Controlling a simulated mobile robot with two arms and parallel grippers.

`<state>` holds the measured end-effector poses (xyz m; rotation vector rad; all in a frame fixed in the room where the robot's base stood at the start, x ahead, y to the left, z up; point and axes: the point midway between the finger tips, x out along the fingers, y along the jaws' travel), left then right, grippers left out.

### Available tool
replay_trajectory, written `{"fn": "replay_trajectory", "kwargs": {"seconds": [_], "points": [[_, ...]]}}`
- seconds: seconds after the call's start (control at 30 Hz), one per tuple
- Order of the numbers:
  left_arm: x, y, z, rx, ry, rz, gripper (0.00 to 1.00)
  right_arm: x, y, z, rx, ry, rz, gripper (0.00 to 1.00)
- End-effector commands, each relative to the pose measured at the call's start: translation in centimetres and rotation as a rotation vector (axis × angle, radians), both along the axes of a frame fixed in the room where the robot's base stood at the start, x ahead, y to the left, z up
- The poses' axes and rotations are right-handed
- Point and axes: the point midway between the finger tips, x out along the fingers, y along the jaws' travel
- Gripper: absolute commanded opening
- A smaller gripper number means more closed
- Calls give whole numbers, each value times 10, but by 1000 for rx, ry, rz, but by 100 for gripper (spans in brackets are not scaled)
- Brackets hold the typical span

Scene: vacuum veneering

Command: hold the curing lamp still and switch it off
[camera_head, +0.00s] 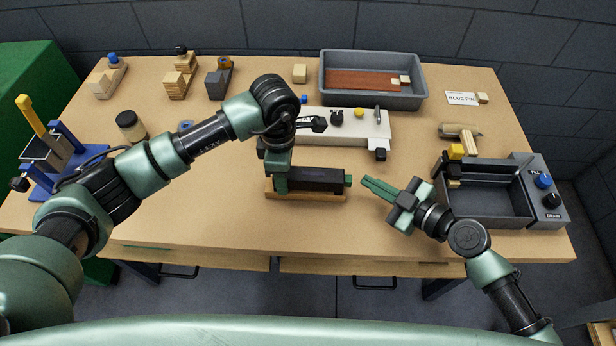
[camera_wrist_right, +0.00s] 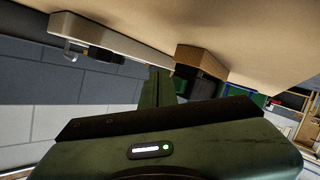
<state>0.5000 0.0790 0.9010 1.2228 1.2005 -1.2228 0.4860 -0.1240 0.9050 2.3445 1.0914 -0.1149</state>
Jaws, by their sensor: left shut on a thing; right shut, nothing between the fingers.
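The curing lamp (camera_head: 318,179), a long dark bar with a small green piece (camera_head: 348,181) at its right end, lies level over a wooden base (camera_head: 310,196) at the table's middle. My left gripper (camera_head: 280,180) comes down from above and is shut on the lamp's left end; its fingers partly hide that end. My right gripper (camera_head: 368,188) is shut and empty, its fingertips pointing left at the green end, with a small gap. The right wrist view shows my closed fingers (camera_wrist_right: 159,88) beside the wooden base (camera_wrist_right: 203,60) and the dark lamp (camera_wrist_right: 205,86), upside down.
A white panel (camera_head: 345,137) with knobs and a lever stands behind the lamp. A grey tray (camera_head: 374,104) is at the back; a dark open box (camera_head: 485,222) with knobs stands right. A blue stand (camera_head: 75,165) is left. The front table edge is clear.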

Motion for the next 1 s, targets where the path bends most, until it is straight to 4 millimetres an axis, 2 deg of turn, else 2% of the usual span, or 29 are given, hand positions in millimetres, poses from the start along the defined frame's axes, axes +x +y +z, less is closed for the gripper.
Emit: {"fn": "replay_trajectory", "kwargs": {"seconds": [0.6, 0.93, 0.97, 1.0], "points": [[0, 0, 0, 0, 0, 0, 0, -1, -54, -1, -2, 3, -1, 0], [0, 0, 0, 0, 0, 0, 0, -1, -60, 0, -1, -1, 0, 0], [0, 0, 0, 0, 0, 0, 41, -1, -60, 0, -1, -1, 0, 0], [0, 0, 0, 0, 0, 0, 52, -1, -60, 0, 0, 0, 0, 0]]}}
